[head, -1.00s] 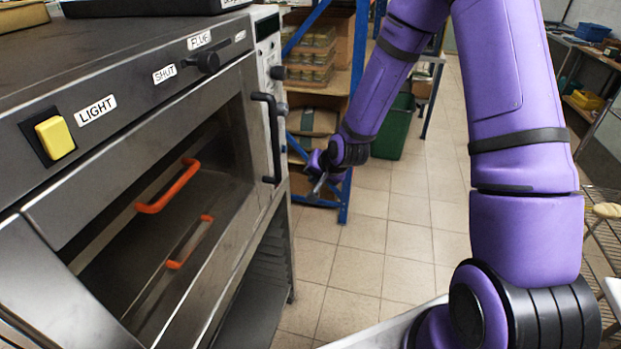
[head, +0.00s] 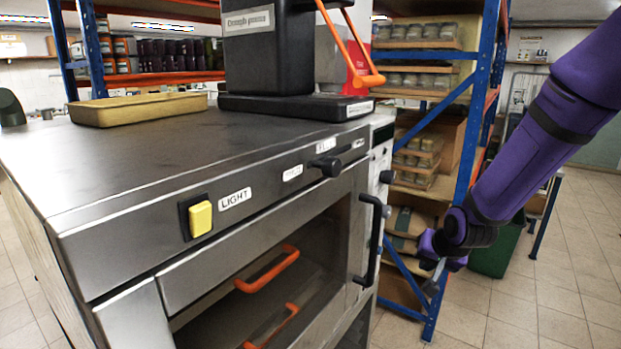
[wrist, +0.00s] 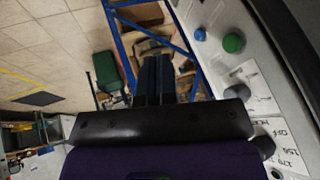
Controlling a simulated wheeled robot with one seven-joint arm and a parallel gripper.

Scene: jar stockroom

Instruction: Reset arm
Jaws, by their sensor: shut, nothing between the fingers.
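My gripper (head: 437,279) hangs at the end of my purple arm, at the right of the head view. It is to the right of the oven's black door handle (head: 371,240), apart from it and in front of the blue-framed shelf. In the wrist view my gripper (wrist: 153,58) has its two dark fingers side by side and closed, with nothing held.
The steel oven (head: 130,170) has a yellow light switch (head: 200,219) and orange handles (head: 268,271) inside. A black press (head: 268,50) and a tan tray (head: 138,108) stand on top. A blue shelf (head: 482,90) and a green bin (head: 497,250) are behind. Tiled floor (head: 560,290) is free at right.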

